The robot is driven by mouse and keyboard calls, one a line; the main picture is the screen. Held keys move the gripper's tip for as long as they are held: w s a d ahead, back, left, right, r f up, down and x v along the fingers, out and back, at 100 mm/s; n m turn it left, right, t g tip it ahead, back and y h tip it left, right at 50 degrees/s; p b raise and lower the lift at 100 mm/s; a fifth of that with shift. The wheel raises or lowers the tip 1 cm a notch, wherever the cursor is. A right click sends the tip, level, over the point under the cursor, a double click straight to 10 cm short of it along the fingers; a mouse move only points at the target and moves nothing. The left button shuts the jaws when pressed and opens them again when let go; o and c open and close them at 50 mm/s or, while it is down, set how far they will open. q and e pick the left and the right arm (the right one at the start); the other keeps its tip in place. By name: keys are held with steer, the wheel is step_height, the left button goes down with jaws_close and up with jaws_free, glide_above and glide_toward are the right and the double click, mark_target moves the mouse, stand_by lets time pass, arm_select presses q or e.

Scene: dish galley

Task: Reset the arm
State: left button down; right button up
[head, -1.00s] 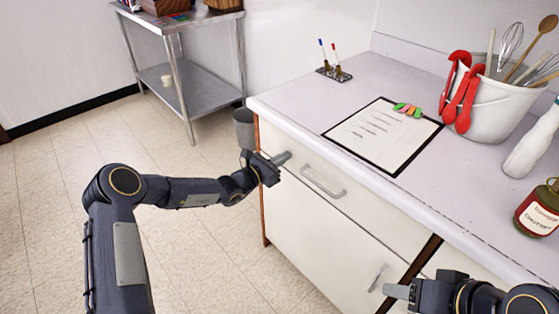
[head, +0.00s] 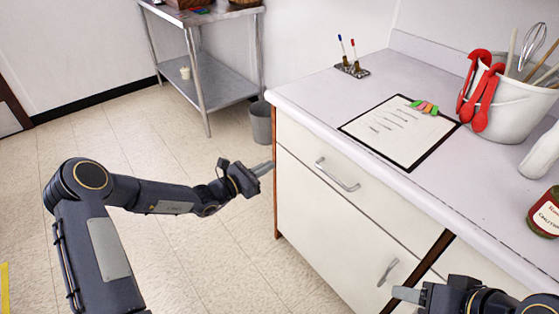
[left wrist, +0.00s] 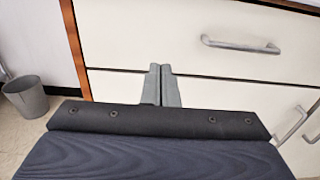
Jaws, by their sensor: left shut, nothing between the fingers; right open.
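My left gripper (head: 264,168) is shut and empty, in the air by the left end of the white drawer cabinet (head: 310,215). In the left wrist view its two grey fingers (left wrist: 161,85) lie together, with the cabinet's white fronts behind them. My left arm is bent at the elbow, over the floor. My right gripper (head: 408,294) is at the lower right edge of the head view, in front of the cabinet's lower front. It is open, and only part of it shows.
The counter holds a clipboard (head: 400,155), a pen stand (head: 352,69), a white utensil bucket (head: 508,108) and a jar (head: 545,212). Drawer handles (head: 338,176) stick out from the cabinet. A grey bin (head: 261,125) and a steel table (head: 222,91) stand behind. The floor at left is clear.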

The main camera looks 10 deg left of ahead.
arm_select(q)
steer(key=s+d+r+m+g+p, duration=0.1)
steer(key=s+r+m+g+p, duration=0.55)
steer(key=s+r+m, duration=1.1)
arm_select(e)
step_height(320, 180, up, 10)
steer(key=p, duration=0.3)
arm_select(q)
steer(key=s+a+r+m+y, duration=0.2)
steer(key=s+a+m+y, duration=0.2)
steer(key=s, duration=0.7)
steer(key=s+a+r+m+y, duration=0.1)
steer(key=s+a+m+y, duration=0.2)
steer(key=s, duration=0.7)
steer(key=a+y, duration=0.2)
steer(key=shift+s+a+r+m+g, duration=0.35)
steer(key=shift+a, duration=0.05)
arm_select(e)
steer(key=shift+c, duration=0.2)
